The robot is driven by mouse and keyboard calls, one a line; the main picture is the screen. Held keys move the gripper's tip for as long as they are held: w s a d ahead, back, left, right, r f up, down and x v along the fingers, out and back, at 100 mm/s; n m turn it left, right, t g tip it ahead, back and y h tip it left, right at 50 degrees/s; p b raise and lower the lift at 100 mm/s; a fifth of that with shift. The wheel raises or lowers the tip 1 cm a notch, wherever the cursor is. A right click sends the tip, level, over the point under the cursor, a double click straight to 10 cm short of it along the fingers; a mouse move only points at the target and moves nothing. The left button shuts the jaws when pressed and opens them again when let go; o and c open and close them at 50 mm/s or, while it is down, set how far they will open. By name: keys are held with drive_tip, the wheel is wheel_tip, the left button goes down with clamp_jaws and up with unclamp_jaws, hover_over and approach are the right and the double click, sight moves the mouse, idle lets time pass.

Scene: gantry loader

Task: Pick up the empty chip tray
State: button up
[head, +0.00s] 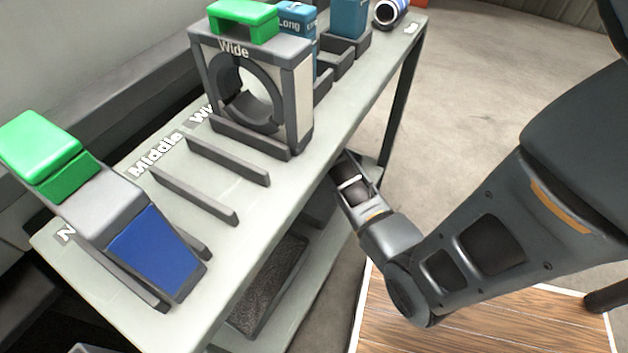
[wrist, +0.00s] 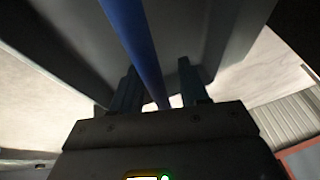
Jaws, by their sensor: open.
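A dark rectangular tray (head: 272,285) with a grainy, speckled inside lies on the lower shelf of the cart. I cannot tell from here whether the speckle is chips or its bare floor. Another dark shape (head: 318,208), perhaps a second tray, shows partly behind it under the top shelf. My gripper reaches in at the right edge of the cart in the head view, its fingers hidden there. In the wrist view my gripper (wrist: 160,88) is open, with two dark fingers apart. A blue bar (wrist: 137,40) and large grey surfaces lie beyond the fingers; I see nothing gripped.
The cart's top shelf (head: 225,183) carries a grey "Wide" ring fixture (head: 300,95) with a green block (head: 242,20), dark dividers, and a blue-fronted part (head: 157,252). A dark cart leg (head: 400,105) stands at the right. Open floor (head: 480,90) lies to the right.

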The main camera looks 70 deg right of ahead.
clamp_jaws()
idle(0.4)
idle(1.0)
